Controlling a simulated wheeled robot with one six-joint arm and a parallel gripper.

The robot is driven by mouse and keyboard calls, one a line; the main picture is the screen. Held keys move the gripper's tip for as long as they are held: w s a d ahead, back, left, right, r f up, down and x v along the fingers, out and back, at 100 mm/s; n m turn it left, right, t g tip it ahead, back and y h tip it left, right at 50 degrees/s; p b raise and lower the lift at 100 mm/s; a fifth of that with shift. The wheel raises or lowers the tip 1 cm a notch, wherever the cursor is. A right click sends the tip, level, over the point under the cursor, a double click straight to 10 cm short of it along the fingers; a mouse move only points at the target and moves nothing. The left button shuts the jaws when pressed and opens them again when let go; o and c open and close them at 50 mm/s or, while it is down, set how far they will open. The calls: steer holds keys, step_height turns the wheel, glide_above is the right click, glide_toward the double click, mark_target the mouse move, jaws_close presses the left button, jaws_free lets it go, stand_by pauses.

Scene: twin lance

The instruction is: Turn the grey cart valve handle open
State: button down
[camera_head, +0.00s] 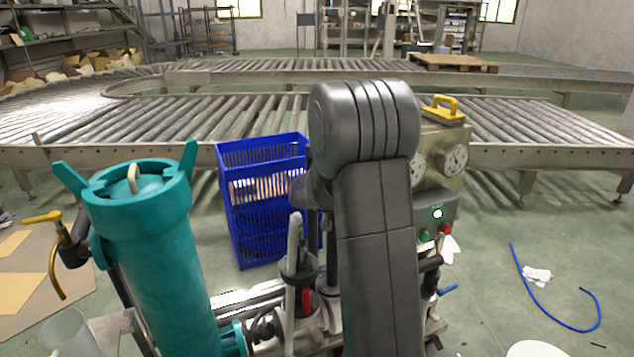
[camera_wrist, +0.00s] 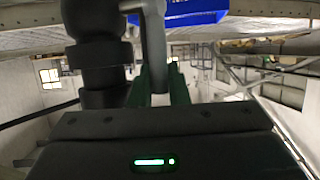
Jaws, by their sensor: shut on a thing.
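In the wrist view a grey handle (camera_wrist: 155,45) comes down from the top of the picture. My gripper (camera_wrist: 160,80), with dark green fingers, is shut on its lower end. The fingers stand on either side of the handle. A thick black fitting (camera_wrist: 97,50) stands close to the left of the handle. In the head view an upright light grey lever (camera_head: 293,255) shows on the cart, left of my arm. I cannot tell for sure whether it is the same handle. My arm covers the middle of the cart there, and my fingertips cannot be made out.
A teal cylinder (camera_head: 155,250) stands at the left of the cart. A panel with gauges (camera_head: 453,160) and a control box (camera_head: 437,214) are to the right. A blue crate (camera_head: 233,205) is behind, before a roller conveyor (camera_head: 240,115). A blue hose (camera_head: 548,312) lies on the floor at right.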

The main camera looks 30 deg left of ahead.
steer(key=c, duration=1.7)
jaws_free()
steer(key=p+v, duration=0.1)
steer(key=v, duration=1.2)
steer(key=shift+s+d+r, duration=0.15)
steer(key=shift+s+d, duration=0.1)
steer(key=b+x, duration=0.1)
steer(key=x, duration=1.3)
steer(key=shift+s, duration=0.1)
